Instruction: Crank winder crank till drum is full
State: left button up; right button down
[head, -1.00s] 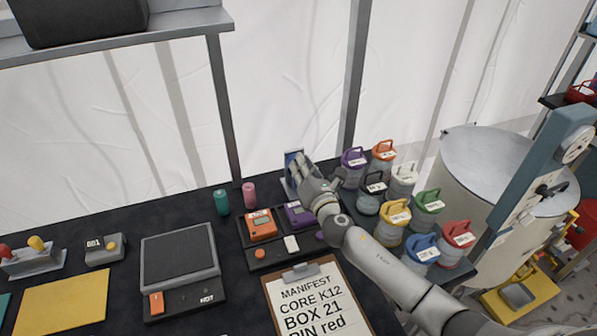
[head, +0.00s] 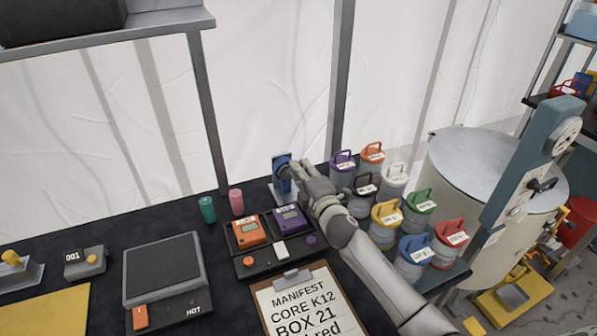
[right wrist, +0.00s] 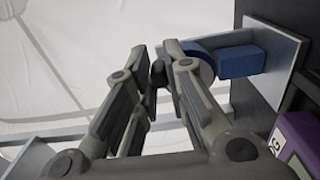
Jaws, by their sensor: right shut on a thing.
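The winder (head: 281,164) looks to be the small blue round device on an upright grey plate at the back of the dark table. Its blue body and grey plate also show in the right wrist view (right wrist: 240,60), at the upper right. My right gripper (head: 288,170) is at the front of this device, its fingers shut on a part that I take for the crank. The fingers (right wrist: 160,65) hide most of that part in the right wrist view. How full the drum is cannot be seen. My left gripper is not in view.
Colored lidded canisters (head: 387,218) stand close to the right of my right arm. An orange box (head: 247,232) and a purple box (head: 290,219) sit in a black tray in front. A clipboard (head: 300,297) lies nearer. Green (head: 207,209) and pink (head: 236,202) cylinders stand left.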

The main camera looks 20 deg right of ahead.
jog(key=shift+d+f+m+b, duration=0.15)
jog(key=shift+f+m, duration=0.2)
jog(key=shift+m, duration=0.8)
jog(key=shift+d+f+m+b, duration=0.1)
jog(key=shift+d+f+m, duration=0.2)
jog(key=shift+m, duration=0.8)
jog(key=shift+d+f+m+b, duration=0.15)
jog(key=shift+f+m, duration=0.25)
jog(key=shift+m, duration=0.75)
jog(key=shift+a, duration=0.1)
jog(key=c, duration=1.4)
grip_release()
jog(key=s, duration=1.1)
jog(key=shift+s+d+f, duration=0.1)
jog(key=shift+s+d, duration=0.1)
jog(key=shift+s, duration=0.3)
